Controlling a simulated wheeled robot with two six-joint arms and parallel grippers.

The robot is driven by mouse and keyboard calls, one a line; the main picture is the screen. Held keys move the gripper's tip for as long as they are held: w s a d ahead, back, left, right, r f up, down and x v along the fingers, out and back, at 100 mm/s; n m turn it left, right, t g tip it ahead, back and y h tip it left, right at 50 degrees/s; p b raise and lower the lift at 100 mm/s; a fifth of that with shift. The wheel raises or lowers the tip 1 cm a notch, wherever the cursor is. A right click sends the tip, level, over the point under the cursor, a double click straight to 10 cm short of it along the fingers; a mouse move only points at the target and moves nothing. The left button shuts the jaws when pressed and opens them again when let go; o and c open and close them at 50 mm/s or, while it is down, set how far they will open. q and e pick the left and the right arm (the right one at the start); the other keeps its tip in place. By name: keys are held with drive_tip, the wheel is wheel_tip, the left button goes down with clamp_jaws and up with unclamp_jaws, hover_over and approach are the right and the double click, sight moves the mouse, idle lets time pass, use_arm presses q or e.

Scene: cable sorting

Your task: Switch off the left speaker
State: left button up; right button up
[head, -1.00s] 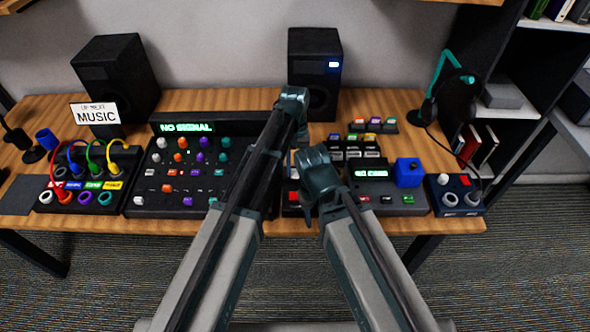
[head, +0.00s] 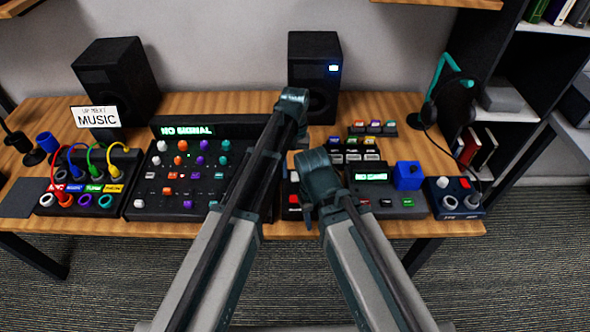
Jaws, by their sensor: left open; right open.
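The left speaker (head: 116,82) is a black box at the back left of the desk, turned slightly. No lit indicator shows on it. The right speaker (head: 315,52) stands at the back middle with a lit blue-white indicator (head: 333,68) on its upper front. My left gripper (head: 293,98) is open in front of the right speaker's lower part, well to the right of the left speaker. My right gripper (head: 309,185) is open above the desk's front middle, over the small devices. Neither gripper holds anything visible; their fingertips are partly hidden.
A mixer (head: 160,205) with a NO SIGNAL display stands at centre left. A patch box (head: 45,205) with coloured cables and a MUSIC sign (head: 97,117) are left of it. A headphone stand (head: 432,85), blue cube (head: 408,175) and knob box (head: 455,212) are at right.

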use_arm(q)
drive_tip(key=p+v, duration=1.2)
drive_tip(key=v, duration=0.1)
drive_tip(key=shift+r, duration=0.2)
use_arm(e)
wheel_tip(320, 180, up, 13)
use_arm(q)
drive_tip(key=s+a+m+t, duration=0.1)
drive_tip(key=s+a+m, duration=0.1)
drive_tip(key=s, duration=0.8)
drive_tip(key=s+a+m+t+y, duration=0.1)
drive_tip(key=s+a, duration=0.3)
drive_tip(key=s, duration=0.6)
drive_tip(key=shift+f+m+t, duration=0.35)
drive_tip(key=shift+m+t, duration=0.05)
drive_tip(key=shift+s, duration=0.15)
